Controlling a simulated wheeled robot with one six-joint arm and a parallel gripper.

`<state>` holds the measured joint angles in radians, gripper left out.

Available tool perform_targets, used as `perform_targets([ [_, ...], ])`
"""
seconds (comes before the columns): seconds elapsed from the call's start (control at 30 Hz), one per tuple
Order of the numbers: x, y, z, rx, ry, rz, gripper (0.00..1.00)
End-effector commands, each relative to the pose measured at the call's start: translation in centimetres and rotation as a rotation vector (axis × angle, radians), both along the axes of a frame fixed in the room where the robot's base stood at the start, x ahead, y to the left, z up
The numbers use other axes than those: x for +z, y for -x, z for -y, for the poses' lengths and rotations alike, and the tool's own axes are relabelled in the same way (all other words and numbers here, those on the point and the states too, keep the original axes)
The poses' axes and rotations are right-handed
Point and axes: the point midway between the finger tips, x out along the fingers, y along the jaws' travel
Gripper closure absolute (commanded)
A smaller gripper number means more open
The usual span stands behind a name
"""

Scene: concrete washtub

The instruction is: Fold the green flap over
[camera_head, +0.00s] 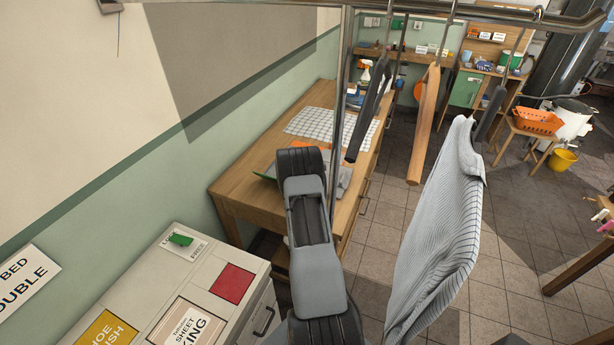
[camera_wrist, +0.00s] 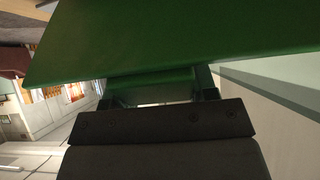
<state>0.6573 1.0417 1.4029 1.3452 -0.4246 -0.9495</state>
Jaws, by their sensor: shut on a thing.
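The green flap (camera_wrist: 170,42) fills the upper part of the wrist view as a broad flat sheet with a pointed left corner. My gripper (camera_wrist: 158,84) is shut on the flap, whose near edge lies at the fingers. The fingertips are largely hidden by the flap. In the head view a small piece of green (camera_head: 268,172) shows above the wooden table, just left of my arm. My arm hides the gripper and most of the flap there. A grey cloth edge (camera_head: 345,176) shows right of the arm.
The wooden table (camera_head: 238,192) stands along the wall, with a checked cloth (camera_head: 318,124) farther back. A striped garment (camera_head: 440,235) hangs from the overhead rail (camera_head: 480,17) to the right of my arm. A labelled cabinet (camera_head: 185,290) stands at the front left.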

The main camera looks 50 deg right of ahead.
Motion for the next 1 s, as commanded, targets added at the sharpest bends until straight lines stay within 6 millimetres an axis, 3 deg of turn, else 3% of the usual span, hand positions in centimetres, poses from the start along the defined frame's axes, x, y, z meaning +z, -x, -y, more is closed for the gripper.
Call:
perform_targets([
  [0.17, -0.6, 0.2, -0.2, 0.001, -0.010, -0.006, 0.90],
  [0.2, -0.7, 0.2, -0.2, 0.001, -0.010, -0.006, 0.45],
  [0.43, -0.4, 0.2, -0.1, -0.001, -0.007, -0.005, 0.23],
  [0.77, 0.0, 0.2, -0.3, -0.001, -0.004, -0.002, 0.21],
  [1.0, 2.3, 1.1, -2.8, 0.000, -0.002, -0.001, 0.21],
])
